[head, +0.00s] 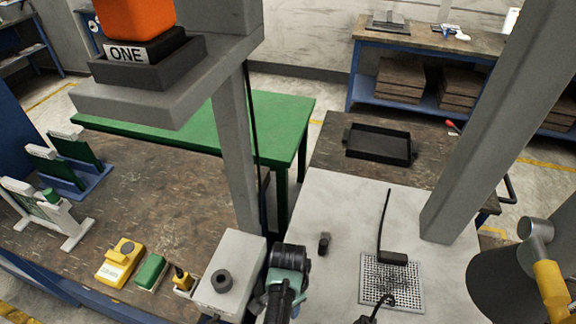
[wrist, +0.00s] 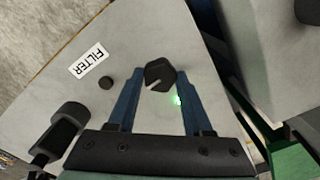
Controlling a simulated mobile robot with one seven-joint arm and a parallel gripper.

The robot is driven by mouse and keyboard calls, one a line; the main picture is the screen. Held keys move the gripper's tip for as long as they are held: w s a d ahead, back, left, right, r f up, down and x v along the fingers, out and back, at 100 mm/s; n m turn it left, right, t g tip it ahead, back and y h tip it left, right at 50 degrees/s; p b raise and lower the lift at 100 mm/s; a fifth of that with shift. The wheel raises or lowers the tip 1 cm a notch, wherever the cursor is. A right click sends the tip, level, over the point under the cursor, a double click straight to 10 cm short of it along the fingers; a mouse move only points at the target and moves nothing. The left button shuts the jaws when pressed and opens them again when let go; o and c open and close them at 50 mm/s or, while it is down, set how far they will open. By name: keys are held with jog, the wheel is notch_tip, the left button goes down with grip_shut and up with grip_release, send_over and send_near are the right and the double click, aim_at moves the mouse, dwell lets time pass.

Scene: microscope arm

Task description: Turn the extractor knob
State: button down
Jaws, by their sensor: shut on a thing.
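In the wrist view, a black faceted knob (wrist: 158,72) with a white pointer line sits on a light grey panel (wrist: 205,75). The pointer slants down to the left. My gripper (wrist: 159,78) has its two blue fingers on either side of the knob, shut on it. A green light (wrist: 178,100) glows beside the right finger. The word FILTER is on a white label (wrist: 89,62) left of the knob, upside down. In the head view my wrist hides the fingertips and the knob.
A small black button (wrist: 106,82) and a black cylinder (wrist: 70,118) stand on the panel to the left. In the head view, a grey box (head: 240,257) with a black knob stands left of my wrist. A grey post (head: 236,150) rises behind it. A perforated plate (head: 368,285) lies right.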

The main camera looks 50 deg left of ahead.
jog(key=shift+m, duration=0.6)
jog(key=shift+c, duration=1.5)
grip_release()
jog(key=shift+r, duration=0.1)
notch_tip(320, 180, up, 13)
jog(key=b, duration=0.2)
